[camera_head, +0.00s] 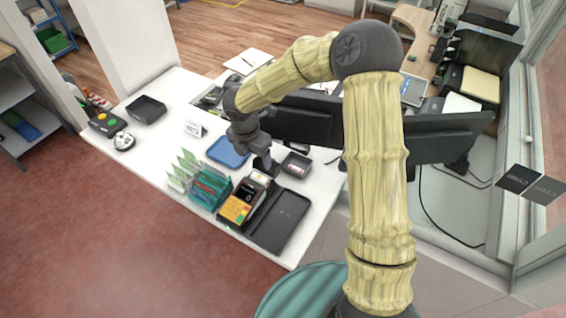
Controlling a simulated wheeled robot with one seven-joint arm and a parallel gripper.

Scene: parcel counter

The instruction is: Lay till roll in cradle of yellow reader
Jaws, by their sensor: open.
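The yellow reader (236,210) lies on the white counter, its yellow keypad toward the front and a dark part behind it. A small white piece (259,178), which looks like the till roll, is at the reader's back end. It is too small to tell whether it lies fully in the cradle. My gripper (263,164) points down just above and behind this white piece. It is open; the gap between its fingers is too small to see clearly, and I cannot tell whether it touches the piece.
A black open tray (282,219) lies right of the reader, a teal rack (210,188) with cards left of it. A dark grey device (296,165) and a blue tray (228,152) are behind. Monitors (308,118) stand close to my arm. The counter's left middle has free room.

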